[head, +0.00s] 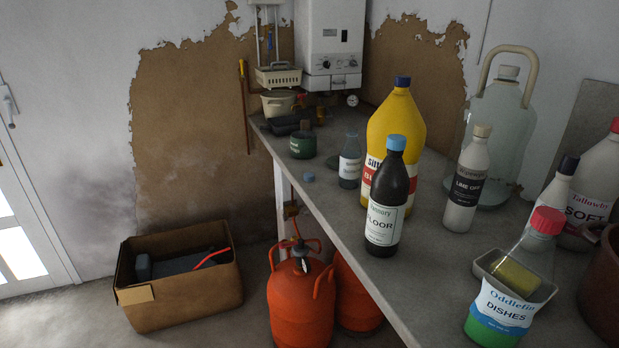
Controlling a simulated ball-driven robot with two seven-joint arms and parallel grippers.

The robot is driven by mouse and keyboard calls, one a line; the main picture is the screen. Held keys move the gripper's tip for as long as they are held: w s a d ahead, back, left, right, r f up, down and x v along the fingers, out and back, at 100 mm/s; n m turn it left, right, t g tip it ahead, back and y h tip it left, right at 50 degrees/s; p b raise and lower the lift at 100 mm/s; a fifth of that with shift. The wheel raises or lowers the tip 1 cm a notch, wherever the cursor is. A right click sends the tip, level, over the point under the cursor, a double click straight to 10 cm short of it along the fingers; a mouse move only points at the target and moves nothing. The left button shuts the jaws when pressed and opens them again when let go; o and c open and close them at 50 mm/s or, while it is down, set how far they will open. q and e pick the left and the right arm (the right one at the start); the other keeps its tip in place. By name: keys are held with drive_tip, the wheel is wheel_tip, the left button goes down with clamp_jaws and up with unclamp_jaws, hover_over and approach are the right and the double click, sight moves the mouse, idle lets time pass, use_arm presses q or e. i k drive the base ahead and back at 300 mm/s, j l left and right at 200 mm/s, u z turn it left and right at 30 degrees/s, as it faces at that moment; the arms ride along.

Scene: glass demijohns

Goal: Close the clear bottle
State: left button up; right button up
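A small clear bottle (350,162) with a white label stands upright on the worktop, left of the big yellow bottle. Its narrow neck seems to have no cap on it, though it is small in view. A small blue cap (309,177) lies on the worktop to its left, near the front edge and apart from the bottle. A large clear glass demijohn (515,135) with a pale stopper and a handle stands at the back right. Neither of my grippers is in view.
The worktop (419,293) also holds a black bottle with a blue cap (387,205), a yellow bottle (397,130), a white bottle (466,185) and a dish-soap bottle (505,300). Orange gas cylinders (300,305) and a cardboard box (180,305) stand on the floor.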

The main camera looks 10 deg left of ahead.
sight(351, 153)
drive_tip(key=i+j, duration=0.2)
drive_tip(key=j, duration=0.15)
drive_tip(key=i+j+z, duration=0.1)
drive_tip(key=j, duration=0.25)
drive_tip(key=i+j, duration=0.25)
drive_tip(key=i+j+z, duration=0.1)
drive_tip(key=j, duration=0.35)
drive_tip(key=i+j, duration=0.4)
drive_tip(key=j, duration=0.3)
drive_tip(key=i+j+z, duration=0.1)
drive_tip(key=j, duration=0.3)
drive_tip(key=i+j, duration=0.25)
drive_tip(key=j+z, duration=0.05)
drive_tip(key=j, duration=0.05)
